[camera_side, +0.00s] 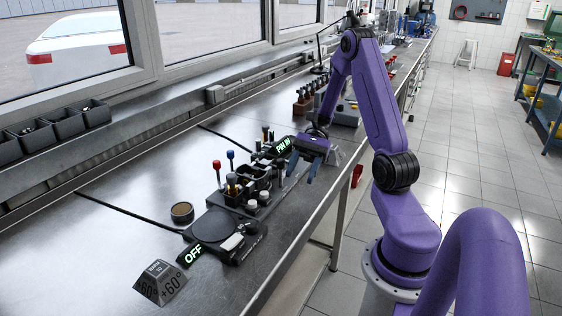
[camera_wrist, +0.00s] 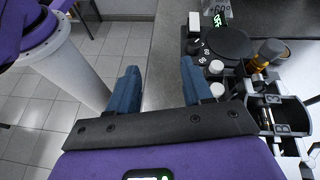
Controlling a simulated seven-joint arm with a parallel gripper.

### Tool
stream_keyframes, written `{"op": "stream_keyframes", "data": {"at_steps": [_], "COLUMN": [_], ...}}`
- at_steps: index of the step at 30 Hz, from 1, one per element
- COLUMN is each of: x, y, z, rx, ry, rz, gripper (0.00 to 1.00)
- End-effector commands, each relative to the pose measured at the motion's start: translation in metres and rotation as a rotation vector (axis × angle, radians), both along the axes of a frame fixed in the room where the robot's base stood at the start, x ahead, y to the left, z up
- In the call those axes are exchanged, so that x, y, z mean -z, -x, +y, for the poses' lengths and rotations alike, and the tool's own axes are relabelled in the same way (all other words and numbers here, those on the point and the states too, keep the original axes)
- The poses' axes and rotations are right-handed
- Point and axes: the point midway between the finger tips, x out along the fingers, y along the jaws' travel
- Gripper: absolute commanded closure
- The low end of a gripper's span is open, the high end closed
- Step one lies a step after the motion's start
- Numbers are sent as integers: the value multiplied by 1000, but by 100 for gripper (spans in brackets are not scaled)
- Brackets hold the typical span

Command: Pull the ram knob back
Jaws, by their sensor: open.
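My gripper (camera_side: 302,168) is open and empty above the front part of the bench, beside a dark fixture with a lit "PIN IN" sign (camera_side: 283,146). In the wrist view its two blue fingers (camera_wrist: 160,68) stand wide apart with nothing between them. I cannot tell which part is the ram knob. Candidates in the side view are a red-topped post (camera_side: 216,165), a blue-topped post (camera_side: 230,155) and pale round knobs (camera_side: 264,196) by the dark compartment holder (camera_side: 233,197). White knobs (camera_wrist: 217,67) also show right of the fingers in the wrist view.
A black round plate (camera_side: 213,225) with an "OFF" sign (camera_side: 193,254) sits nearer the camera. A grey angle block (camera_side: 160,286) and a small round tin (camera_side: 182,212) are close by. Brown-topped pieces (camera_side: 304,98) stand farther back. The bench's left front is mostly clear.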

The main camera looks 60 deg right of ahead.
Motion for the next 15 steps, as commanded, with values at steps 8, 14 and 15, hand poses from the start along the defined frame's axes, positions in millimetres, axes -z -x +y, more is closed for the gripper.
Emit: {"op": "stream_keyframes", "data": {"at_steps": [8, 14, 15], "x": [11, 18, 19], "y": [4, 23, 27], "z": [-94, -148, -155], "rx": [510, 783, 817], "ry": [-248, -389, -408], "rz": [49, 29, 24], "gripper": [50, 50, 50]}}
